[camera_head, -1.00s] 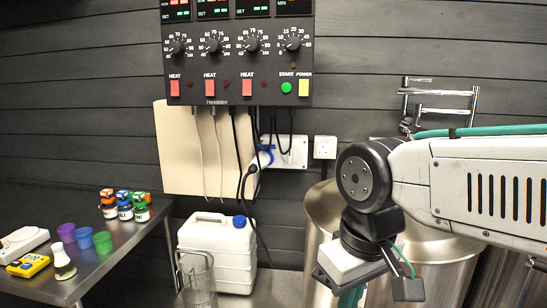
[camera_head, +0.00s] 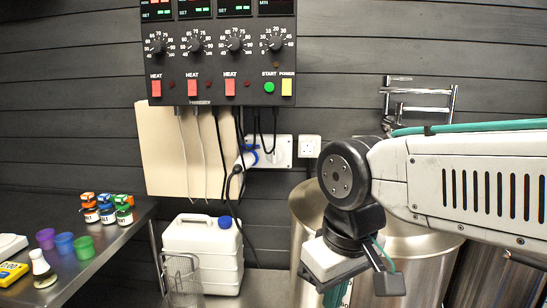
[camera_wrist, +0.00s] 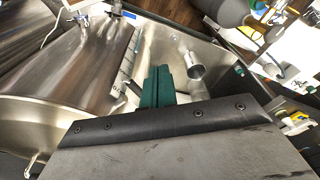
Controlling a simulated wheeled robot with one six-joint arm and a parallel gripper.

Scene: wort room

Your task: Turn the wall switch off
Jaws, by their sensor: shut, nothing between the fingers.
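A small white wall plate (camera_head: 310,147), likely the wall switch, is on the dark plank wall below and right of the control panel. Its rocker is too small to read. A wider white plate (camera_head: 284,151) beside it on the left has a blue plug and black cables at it. My gripper (camera_head: 338,292) points down in front of the steel vessels, below and to the right of the small plate and apart from it. Its teal fingers (camera_wrist: 158,87) are shut and empty in the wrist view. The wall plates cannot be made out in the wrist view.
A black control panel (camera_head: 222,50) hangs above with cables below it. A white jerrycan (camera_head: 203,250) and a wire basket (camera_head: 183,281) stand at lower middle. Steel vessels (camera_head: 307,212) stand behind my arm. A steel table (camera_head: 120,238) at left holds bottles and cups.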

